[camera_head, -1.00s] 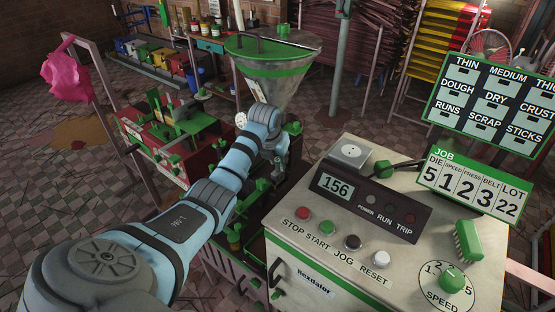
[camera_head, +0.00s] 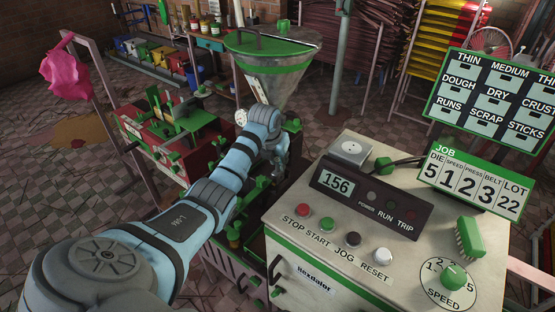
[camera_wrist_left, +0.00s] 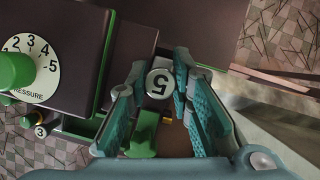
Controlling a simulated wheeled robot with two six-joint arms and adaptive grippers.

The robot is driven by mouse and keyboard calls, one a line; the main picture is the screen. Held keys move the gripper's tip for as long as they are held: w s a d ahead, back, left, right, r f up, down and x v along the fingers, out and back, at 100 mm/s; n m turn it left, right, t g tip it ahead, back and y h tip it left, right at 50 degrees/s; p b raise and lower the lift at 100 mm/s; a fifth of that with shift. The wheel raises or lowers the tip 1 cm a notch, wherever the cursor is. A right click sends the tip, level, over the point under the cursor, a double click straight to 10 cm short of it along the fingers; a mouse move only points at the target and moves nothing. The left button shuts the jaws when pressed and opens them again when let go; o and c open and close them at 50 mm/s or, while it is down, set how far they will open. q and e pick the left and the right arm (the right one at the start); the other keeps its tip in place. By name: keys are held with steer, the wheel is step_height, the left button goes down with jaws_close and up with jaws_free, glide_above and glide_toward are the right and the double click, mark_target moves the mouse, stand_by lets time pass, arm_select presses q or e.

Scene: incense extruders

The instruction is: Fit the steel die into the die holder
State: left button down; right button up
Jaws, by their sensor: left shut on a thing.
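The steel die (camera_wrist_left: 159,84) is a small round silver piece with a black 5 on its face. It sits between the teal fingers of my left gripper (camera_wrist_left: 154,92) in the left wrist view, and the gripper is shut on it. In the head view, my left gripper (camera_head: 281,163) is small and dark beside the extruder, below the hopper, and the die cannot be made out there. I cannot pick out the die holder with certainty; dark machine blocks (camera_wrist_left: 132,50) lie close behind the die. My right gripper is not in view.
A pressure dial with a green knob (camera_wrist_left: 14,72) is left of the gripper in the wrist view. A small piece marked 3 (camera_wrist_left: 40,131) is below it. The control cabinet (camera_head: 400,262) stands right of my arm, and the hopper (camera_head: 272,75) rises behind it.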

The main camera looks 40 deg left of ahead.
arm_select(q)
steer(key=shift+f, duration=0.5)
steer(key=c, duration=1.3)
jaws_free()
steer(key=shift+r, duration=0.1)
steer(key=shift+c, duration=0.2)
steer(key=v, duration=1.2)
